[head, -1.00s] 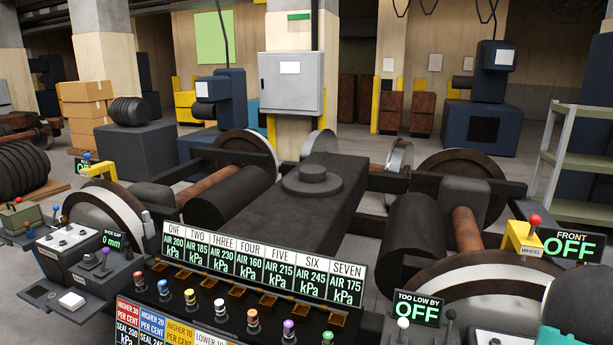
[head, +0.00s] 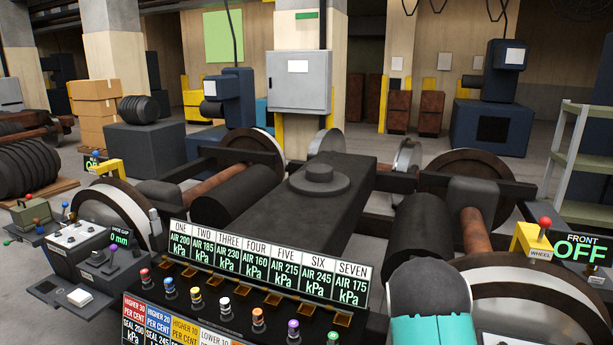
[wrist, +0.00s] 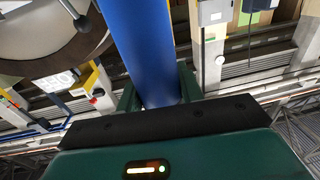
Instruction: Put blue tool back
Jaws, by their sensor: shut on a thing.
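In the wrist view a long, smooth blue tool (wrist: 143,45) stands between the dark green fingers of my gripper (wrist: 158,90). The gripper is shut on it. The tool runs up out of the top of the picture, so its far end is hidden. In the head view a rounded grey and teal part of my arm (head: 431,300) shows at the lower right. The gripper and the blue tool do not show there.
A sloped panel with green readouts ONE to SEVEN (head: 270,262) stands in front, with brown brackets and several coloured knobs below. A black railcar frame (head: 320,205) with wheels lies behind. A yellow WHEEL block (head: 532,240) and a FRONT OFF sign (head: 578,247) are at the right.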

